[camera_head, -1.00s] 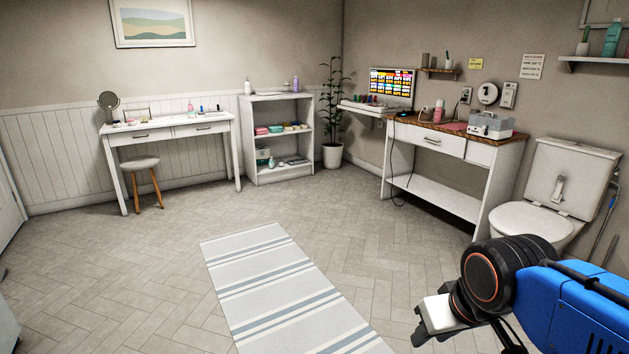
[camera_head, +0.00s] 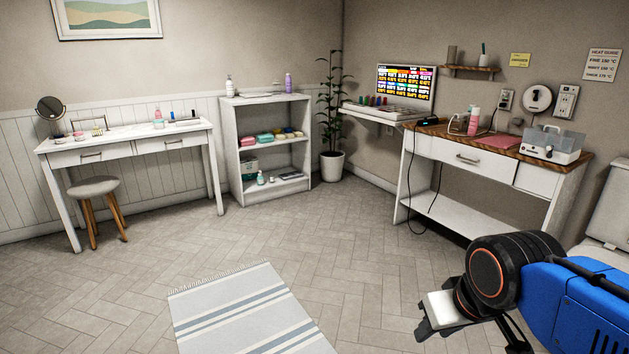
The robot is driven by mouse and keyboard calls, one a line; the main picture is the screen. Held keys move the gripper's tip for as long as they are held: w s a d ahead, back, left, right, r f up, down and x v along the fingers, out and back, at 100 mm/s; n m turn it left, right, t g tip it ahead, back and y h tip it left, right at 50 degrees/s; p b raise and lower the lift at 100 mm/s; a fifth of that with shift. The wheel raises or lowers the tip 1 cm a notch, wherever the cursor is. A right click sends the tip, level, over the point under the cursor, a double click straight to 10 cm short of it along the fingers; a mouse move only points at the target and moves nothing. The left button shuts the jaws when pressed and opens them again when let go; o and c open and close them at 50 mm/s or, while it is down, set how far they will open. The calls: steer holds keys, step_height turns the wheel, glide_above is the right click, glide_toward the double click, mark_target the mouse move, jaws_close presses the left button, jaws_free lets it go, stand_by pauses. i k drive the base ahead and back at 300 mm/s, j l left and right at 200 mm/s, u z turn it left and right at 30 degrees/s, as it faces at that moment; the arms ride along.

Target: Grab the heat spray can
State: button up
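No label is readable at this distance, so I cannot tell for sure which container is the heat spray can. A pink can with a pale top (camera_head: 474,121) stands upright on the wood-topped table (camera_head: 573,155) at the right. A purple bottle (camera_head: 288,82) stands on top of the white shelf unit (camera_head: 240,160). A pink bottle (camera_head: 158,118) stands on the white vanity (camera_head: 128,155) at the left. My gripper (camera_head: 430,328) is low at the right, over the floor and far from all of them. Its fingers are partly hidden, and I see nothing held.
A grey-striped rug (camera_head: 245,312) lies on open floor ahead. A stool (camera_head: 95,190) stands at the vanity. A potted plant (camera_head: 332,165) fills the back corner. A black cable (camera_head: 411,165) hangs before the wood-topped table.

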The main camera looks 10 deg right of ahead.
mark_target(476, 111)
steer(key=i, duration=0.95)
steer(key=i+j+z, duration=0.15)
steer(key=i, duration=0.75)
